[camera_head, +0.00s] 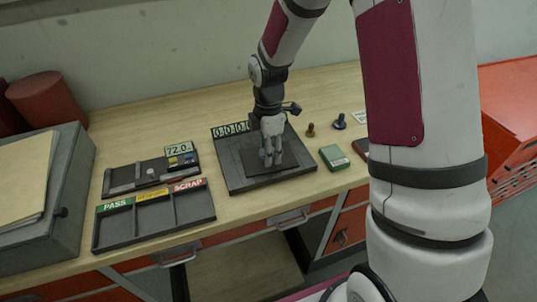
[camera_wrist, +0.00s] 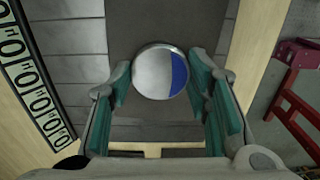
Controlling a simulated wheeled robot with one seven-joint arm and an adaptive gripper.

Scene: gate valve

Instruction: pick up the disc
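The disc (camera_wrist: 160,72) is round, silver with a blue segment on its right side. In the wrist view it lies on a dark plate (camera_wrist: 150,22) between my fingers. My gripper (camera_wrist: 162,92) points down with its teal-padded fingers apart, one on each side of the disc. A small gap shows on both sides, and the disc does not look gripped. In the head view my gripper (camera_head: 271,160) is low over the dark plate of the grey scale-like device (camera_head: 232,181), and it hides the disc.
A sorting tray (camera_head: 155,220) labelled PASS and SCRAP and a gauge device (camera_head: 150,175) reading 72.0 stand to the left. A green box (camera_head: 334,158), a brown knob (camera_head: 310,130) and a blue knob (camera_head: 339,122) are to the right. A grey cabinet (camera_head: 75,210) stands far left.

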